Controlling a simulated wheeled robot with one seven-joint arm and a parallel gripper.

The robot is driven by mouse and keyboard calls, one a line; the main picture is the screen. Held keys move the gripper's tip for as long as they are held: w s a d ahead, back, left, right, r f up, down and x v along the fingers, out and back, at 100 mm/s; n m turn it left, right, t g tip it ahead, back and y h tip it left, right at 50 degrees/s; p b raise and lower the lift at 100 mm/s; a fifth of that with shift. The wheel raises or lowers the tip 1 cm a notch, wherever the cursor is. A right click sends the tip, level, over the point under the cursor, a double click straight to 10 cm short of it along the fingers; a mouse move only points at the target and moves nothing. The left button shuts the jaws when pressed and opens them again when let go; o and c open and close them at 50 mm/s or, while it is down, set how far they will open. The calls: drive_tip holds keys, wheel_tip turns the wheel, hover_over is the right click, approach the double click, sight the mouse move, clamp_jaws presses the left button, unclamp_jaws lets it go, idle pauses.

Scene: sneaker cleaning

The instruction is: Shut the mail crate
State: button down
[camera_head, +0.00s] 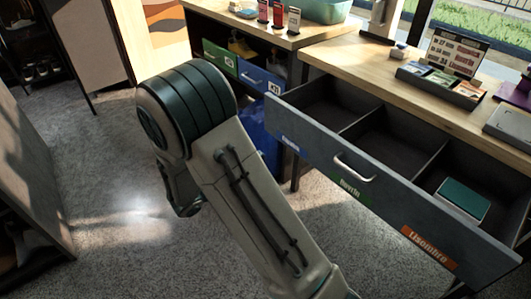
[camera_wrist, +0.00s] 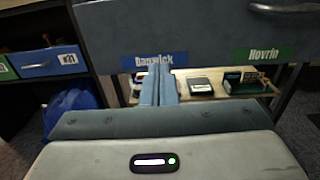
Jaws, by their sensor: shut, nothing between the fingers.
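The grey drawer-like crate (camera_head: 370,190) juts out from under the wooden worktop at the right of the head view, pulled open. Its inside has three compartments, and a teal-topped box (camera_head: 462,200) lies in the right one. Its front has a metal handle (camera_head: 355,168) and blue, green and orange name labels. In the wrist view the front (camera_wrist: 200,30) spans the top, with the blue "Danwick" label and the green "Hovrin" label. My gripper (camera_wrist: 158,85) is shut and empty, its fingers seen against the front's lower edge; I cannot tell whether they touch. My arm hides it in the head view.
A low shelf (camera_wrist: 235,90) with small items shows beneath the crate in the wrist view. Green (camera_head: 220,58) and blue (camera_head: 262,79) bins sit under the back worktop. A blue bag (camera_head: 262,130) is below them. The carpet (camera_head: 110,190) left of my arm is clear.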

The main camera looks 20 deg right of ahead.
sight(296, 135)
drive_tip(key=b+x, duration=0.2)
drive_tip(key=x, duration=1)
drive_tip(key=shift+d, duration=0.25)
